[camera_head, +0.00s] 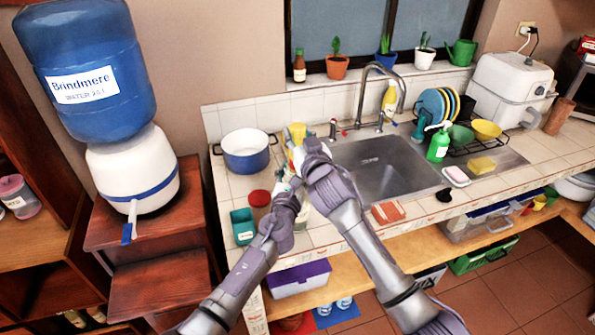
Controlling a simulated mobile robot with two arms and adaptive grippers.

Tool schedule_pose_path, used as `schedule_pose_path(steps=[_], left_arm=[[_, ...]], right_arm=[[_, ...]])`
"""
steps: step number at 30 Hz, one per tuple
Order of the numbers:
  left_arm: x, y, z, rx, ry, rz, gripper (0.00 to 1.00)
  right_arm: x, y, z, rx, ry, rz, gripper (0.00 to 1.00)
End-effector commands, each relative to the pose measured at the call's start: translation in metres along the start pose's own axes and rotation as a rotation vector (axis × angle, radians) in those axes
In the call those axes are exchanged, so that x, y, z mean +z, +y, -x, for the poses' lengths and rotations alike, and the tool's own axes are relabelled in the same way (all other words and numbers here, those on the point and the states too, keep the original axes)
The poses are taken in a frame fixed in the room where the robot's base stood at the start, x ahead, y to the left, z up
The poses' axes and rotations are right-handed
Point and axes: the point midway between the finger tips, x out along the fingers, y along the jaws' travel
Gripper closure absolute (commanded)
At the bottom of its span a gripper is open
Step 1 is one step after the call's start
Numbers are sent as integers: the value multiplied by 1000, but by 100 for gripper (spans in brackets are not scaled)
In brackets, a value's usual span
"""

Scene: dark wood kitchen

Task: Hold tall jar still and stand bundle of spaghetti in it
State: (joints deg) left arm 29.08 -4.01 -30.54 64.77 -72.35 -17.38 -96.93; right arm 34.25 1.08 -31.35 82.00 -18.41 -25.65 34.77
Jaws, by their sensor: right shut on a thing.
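My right gripper (297,158) is over the counter, left of the sink, shut on the yellow spaghetti bundle (296,133), whose top shows above the fingers. My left gripper (287,183) is just below it in the picture, close to the right one; its fingers are too small and covered to read. A pale, clear shape (302,214) shows between my two forearms and may be part of the tall jar. Most of the jar is hidden by my arms, so I cannot tell whether the bundle's lower end is inside it.
A blue pot (246,157) stands behind and left of my grippers. A red-lidded jar (259,203) and a teal container (242,230) stand near the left arm. A reddish sponge or cloth (388,212) lies at the front edge. The sink (385,170) is to the right.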

Motion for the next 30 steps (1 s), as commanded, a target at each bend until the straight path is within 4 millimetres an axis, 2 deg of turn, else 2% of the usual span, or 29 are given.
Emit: schedule_pose_path(steps=[3, 4, 9, 20, 25, 30], left_arm=[[0, 0, 0, 1, 1, -1, 71], [0, 0, 0, 1, 1, -1, 71], [0, 0, 0, 1, 1, -1, 70], [0, 0, 0, 1, 0, -1, 71], [0, 0, 0, 1, 0, -1, 71], [0, 0, 0, 1, 0, -1, 71]], right_arm=[[5, 0, 0, -1, 0, -1, 100], [4, 0, 0, -1, 2, -1, 59], [4, 0, 0, -1, 1, 0, 33], [6, 0, 4, 0, -2, 0, 33], [6, 0, 26, 0, -1, 1, 33], [6, 0, 63, -1, -1, -2, 33]])
